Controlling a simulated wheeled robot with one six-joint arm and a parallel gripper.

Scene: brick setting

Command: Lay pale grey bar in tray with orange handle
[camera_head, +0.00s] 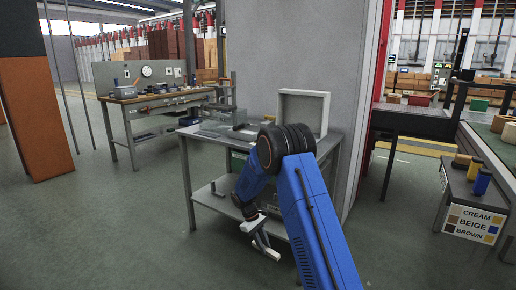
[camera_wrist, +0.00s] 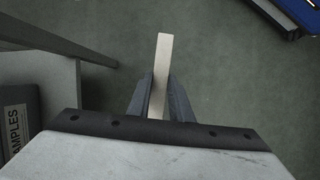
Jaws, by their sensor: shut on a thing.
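A pale bar (camera_wrist: 162,70) stands out between the two dark fingers of my gripper (camera_wrist: 161,97) in the wrist view. The fingers are shut on it, and its far end sticks out past their tips. In the head view my gripper (camera_head: 262,240) hangs low, in front of the near metal table and below its top, above the green floor. I cannot make out a tray with an orange handle in either view.
The near metal table (camera_head: 193,133) bears a white open box (camera_head: 303,92) and small dark and grey items. A grey pillar (camera_head: 290,45) rises behind it. A workbench (camera_head: 150,100) stands back left. A box labelled "SAMPLES" (camera_wrist: 15,120) shows at left in the wrist view.

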